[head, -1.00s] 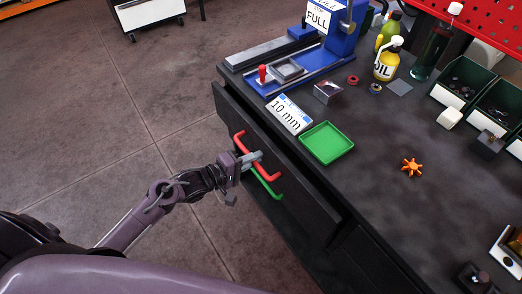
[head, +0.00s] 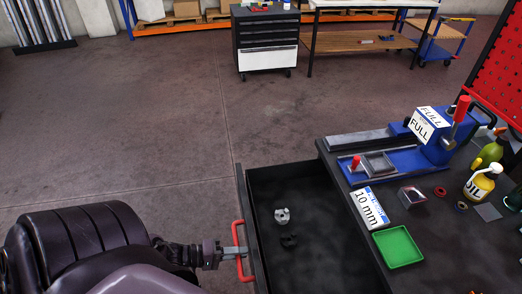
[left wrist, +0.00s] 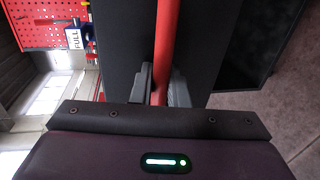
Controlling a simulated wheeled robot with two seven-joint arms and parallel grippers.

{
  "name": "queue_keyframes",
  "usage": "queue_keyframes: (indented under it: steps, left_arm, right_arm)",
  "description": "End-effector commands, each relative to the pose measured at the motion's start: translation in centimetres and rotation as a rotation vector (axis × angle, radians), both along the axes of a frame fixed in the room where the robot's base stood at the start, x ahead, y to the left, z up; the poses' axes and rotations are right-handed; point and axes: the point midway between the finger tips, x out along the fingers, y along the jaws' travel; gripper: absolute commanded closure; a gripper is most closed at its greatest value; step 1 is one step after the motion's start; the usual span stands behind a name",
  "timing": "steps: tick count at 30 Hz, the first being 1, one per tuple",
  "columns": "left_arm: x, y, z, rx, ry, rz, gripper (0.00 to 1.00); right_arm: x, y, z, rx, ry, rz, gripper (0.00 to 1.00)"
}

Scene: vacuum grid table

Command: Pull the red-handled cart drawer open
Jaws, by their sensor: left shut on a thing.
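The red handle (head: 239,271) is on the front of a dark drawer (head: 325,255), which stands pulled out from the cart (head: 345,190). My left gripper (head: 232,250) is shut on the handle's bar. In the left wrist view the red handle (left wrist: 166,45) runs between the two fingers of my left gripper (left wrist: 160,88), with the dark drawer front behind it. A silver round part (head: 282,215) and a small black part (head: 288,241) lie inside the drawer. My right gripper is not in view.
On the cart top are a blue vise-like fixture (head: 395,162), a "10 mm" label (head: 369,208), a green tray (head: 397,246) and a yellow oil bottle (head: 480,183). Open floor (head: 190,130) lies left and behind. A dark tool cabinet (head: 265,40) stands at the back.

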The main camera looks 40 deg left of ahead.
Motion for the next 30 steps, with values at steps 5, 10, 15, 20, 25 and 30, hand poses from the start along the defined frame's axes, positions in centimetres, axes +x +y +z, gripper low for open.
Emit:
queue_keyframes:
  steps: [5, 10, 15, 20, 25, 30]
  left_arm:
    - [-2.2, 1.8, 0.1, 0.003, 0.002, 0.001, 1.00]
    - [-3.3, 2.7, 0.0, 0.002, 0.000, 0.001, 1.00]
    - [-3.7, 3.0, 0.0, 0.003, -0.001, 0.000, 1.00]
    - [-3.7, 3.1, 0.0, 0.002, -0.002, 0.000, 1.00]
    - [-3.7, 3.0, 0.0, 0.002, -0.002, 0.000, 1.00]
    - [-3.7, 3.0, 0.0, 0.002, -0.001, 0.001, 0.81]
  right_arm:
    - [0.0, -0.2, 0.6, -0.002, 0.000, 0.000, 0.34]
    - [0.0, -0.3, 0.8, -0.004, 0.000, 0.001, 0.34]
    - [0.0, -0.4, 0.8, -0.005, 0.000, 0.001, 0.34]
    - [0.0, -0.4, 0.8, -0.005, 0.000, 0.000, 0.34]
    - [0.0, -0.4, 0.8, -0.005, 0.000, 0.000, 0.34]
    - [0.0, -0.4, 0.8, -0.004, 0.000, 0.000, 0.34]
